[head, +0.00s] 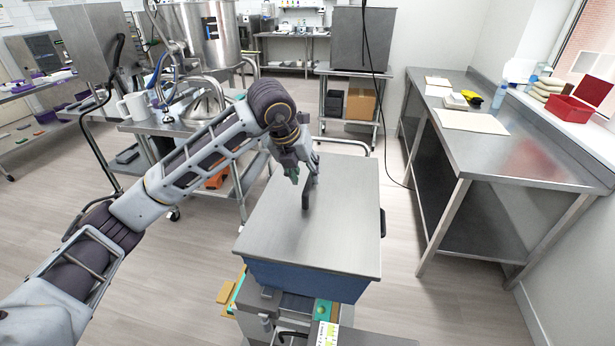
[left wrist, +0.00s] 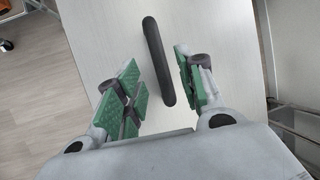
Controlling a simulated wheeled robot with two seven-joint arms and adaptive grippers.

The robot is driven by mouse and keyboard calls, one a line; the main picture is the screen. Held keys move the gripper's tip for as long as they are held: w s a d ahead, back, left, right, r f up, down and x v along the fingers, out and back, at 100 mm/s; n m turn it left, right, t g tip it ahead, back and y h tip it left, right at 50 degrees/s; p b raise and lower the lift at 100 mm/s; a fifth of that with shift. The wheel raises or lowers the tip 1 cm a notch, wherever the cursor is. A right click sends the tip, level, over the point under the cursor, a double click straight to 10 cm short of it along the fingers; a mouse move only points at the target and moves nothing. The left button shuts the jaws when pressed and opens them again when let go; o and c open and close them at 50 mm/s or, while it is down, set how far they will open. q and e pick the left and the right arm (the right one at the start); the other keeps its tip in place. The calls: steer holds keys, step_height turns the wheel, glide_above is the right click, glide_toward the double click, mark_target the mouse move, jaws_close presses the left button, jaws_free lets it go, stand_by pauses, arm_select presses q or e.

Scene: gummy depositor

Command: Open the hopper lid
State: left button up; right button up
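The hopper lid (head: 335,225) is a flat grey metal plate lying shut on the blue hopper body (head: 305,280). Its dark bar handle (head: 307,196) stands up from the lid's upper face. My left gripper (head: 303,168) is over the lid at the handle. In the left wrist view the handle (left wrist: 157,62) runs between the two green-padded fingers of the left gripper (left wrist: 160,68). The fingers are spread, with a gap visible on both sides of the handle. The lid (left wrist: 225,35) fills the background there. My right gripper is not in view.
A steel table (head: 505,150) with papers stands at the right. A steel cart (head: 225,155) with a white jug (head: 134,106) and a large pot (head: 208,35) is behind my left arm. A dark handle (head: 383,222) sits on the hopper's right side. Floor is clear between hopper and table.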

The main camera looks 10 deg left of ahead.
mark_target(309, 180)
arm_select(q)
steer(key=shift+x, duration=0.95)
steer(key=shift+w+f, duration=0.1)
steer(key=shift+f, duration=0.15)
steer(key=shift+w+d+f, duration=0.1)
steer(key=shift+f, duration=0.15)
steer(key=c, duration=0.7)
jaws_close()
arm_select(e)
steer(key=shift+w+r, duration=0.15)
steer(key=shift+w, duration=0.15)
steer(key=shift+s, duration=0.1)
